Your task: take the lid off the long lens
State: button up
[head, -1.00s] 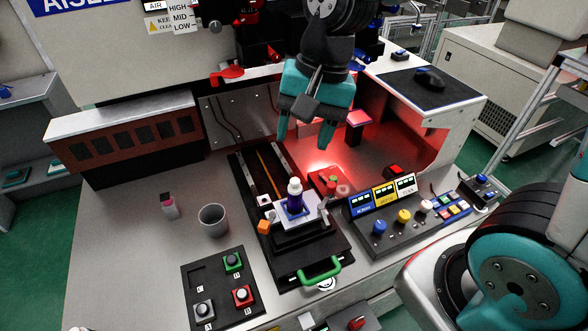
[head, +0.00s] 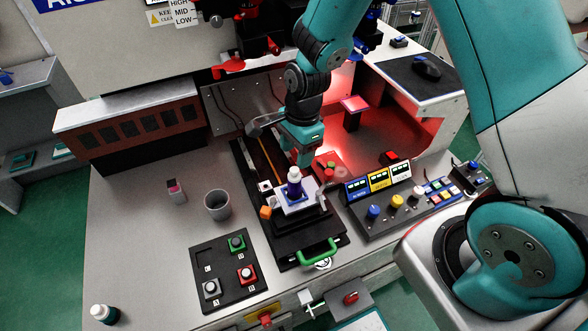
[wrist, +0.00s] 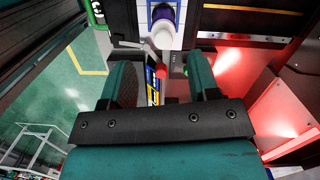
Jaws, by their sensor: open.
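A purple lens (head: 295,189) with a white lid (head: 294,173) stands upright on a white plate (head: 311,193) on the black slide. In the wrist view the lens (wrist: 165,12) is at the top centre, its white lid (wrist: 163,36) toward me. My gripper (head: 301,158) is close to the lid, just behind it in the head view. In the wrist view my gripper (wrist: 161,72) has its two fingers apart with nothing between them, and the lid lies beyond the fingertips. The lid appears untouched.
A grey cup (head: 217,205) and a small pink-topped object (head: 176,192) stand left of the slide. A button panel (head: 228,270) is in front, a control box (head: 397,205) at right. A red-lit post (head: 352,112) stands behind.

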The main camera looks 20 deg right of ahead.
aim_at(295, 169)
jog(key=shift+w+a+f+p, duration=0.1)
jog(key=shift+f+p, duration=0.4)
jog(key=shift+f, duration=1.05)
jog(key=shift+w+a+f+p, duration=0.1)
jog(key=shift+f+p, duration=0.35)
jog(key=shift+f, duration=1.05)
jog(key=c, duration=1)
